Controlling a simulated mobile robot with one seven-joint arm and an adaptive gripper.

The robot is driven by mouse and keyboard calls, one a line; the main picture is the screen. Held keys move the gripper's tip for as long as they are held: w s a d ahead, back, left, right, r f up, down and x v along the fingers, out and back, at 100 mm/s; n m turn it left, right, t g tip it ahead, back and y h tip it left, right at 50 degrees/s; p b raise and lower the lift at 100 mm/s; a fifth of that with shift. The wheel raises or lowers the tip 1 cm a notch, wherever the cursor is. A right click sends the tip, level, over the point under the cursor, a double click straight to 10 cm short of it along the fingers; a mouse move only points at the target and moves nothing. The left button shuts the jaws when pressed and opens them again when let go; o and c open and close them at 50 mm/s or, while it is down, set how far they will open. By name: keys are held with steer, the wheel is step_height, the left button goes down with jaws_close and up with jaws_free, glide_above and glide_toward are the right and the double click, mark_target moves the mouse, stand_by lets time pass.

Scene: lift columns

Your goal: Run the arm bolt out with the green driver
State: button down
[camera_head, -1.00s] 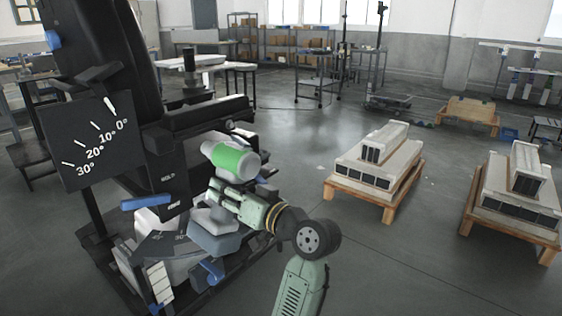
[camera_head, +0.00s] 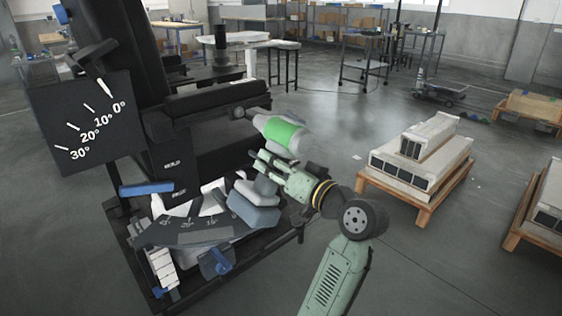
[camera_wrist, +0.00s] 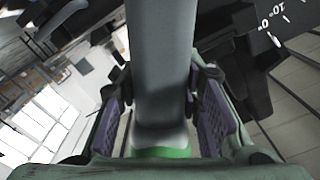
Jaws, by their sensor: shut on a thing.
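The green driver (camera_head: 283,133), pale grey with a green band, is held up at the right of the black machine. Its narrow nose points left, toward the dark round end (camera_head: 238,112) under the machine's padded black arm (camera_head: 215,98). The arm bolt itself is too small to make out. My gripper (camera_head: 264,164) is shut on the driver from below. In the wrist view the driver's grey grip (camera_wrist: 162,70) runs between my two purple-padded fingers, with its green part (camera_wrist: 160,152) at the bottom.
A black board with angle marks (camera_head: 88,122) stands at left. Blue-grey pads (camera_head: 255,205) and a curved, marked plate (camera_head: 185,226) sit low on the machine, below my gripper. Pallets with pale blocks (camera_head: 415,165) stand at right, with open floor between.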

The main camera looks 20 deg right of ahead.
steer(key=x, duration=0.6)
steer(key=shift+w+a, duration=0.15)
steer(key=shift+w, duration=0.15)
steer(key=shift+w+a+r, duration=0.2)
steer(key=shift+w+r, duration=0.05)
steer(key=shift+w, duration=0.15)
stand_by(2.5)
steer(key=shift+s+p, duration=0.35)
steer(key=shift+s, duration=0.25)
stand_by(2.0)
steer(key=shift+s+d+f, duration=0.1)
steer(key=shift+s+d, duration=0.1)
steer(key=shift+v, duration=2.4)
steer(key=shift+s+d, duration=0.1)
